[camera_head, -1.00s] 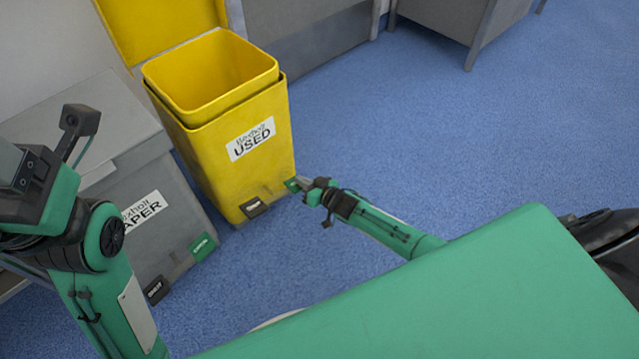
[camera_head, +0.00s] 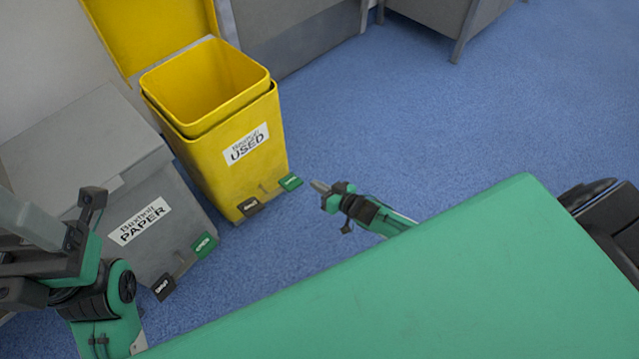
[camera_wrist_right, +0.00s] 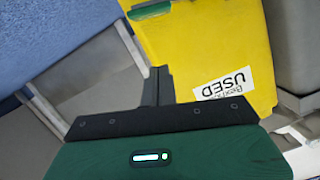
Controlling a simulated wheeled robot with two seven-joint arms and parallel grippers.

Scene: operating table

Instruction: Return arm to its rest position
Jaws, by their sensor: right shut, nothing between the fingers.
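My right gripper (camera_head: 319,186) is shut and empty, low over the blue floor in front of the yellow bin. A small gap of floor shows between its tips and the bin's green pedal (camera_head: 290,183). In the right wrist view, the closed fingers (camera_wrist_right: 157,86) stand in front of the yellow bin (camera_wrist_right: 225,50). My left arm comes in at the left edge. Its grey end part (camera_head: 32,220) is cut off by the frame, and its fingertips cannot be made out.
The yellow bin (camera_head: 207,151), labelled USED, stands with its lid (camera_head: 150,28) raised. A grey bin (camera_head: 168,243), labelled PAPER, stands shut beside it to the left. Grey cabinets (camera_head: 295,40) stand behind. Blue floor (camera_head: 440,110) is clear at the right.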

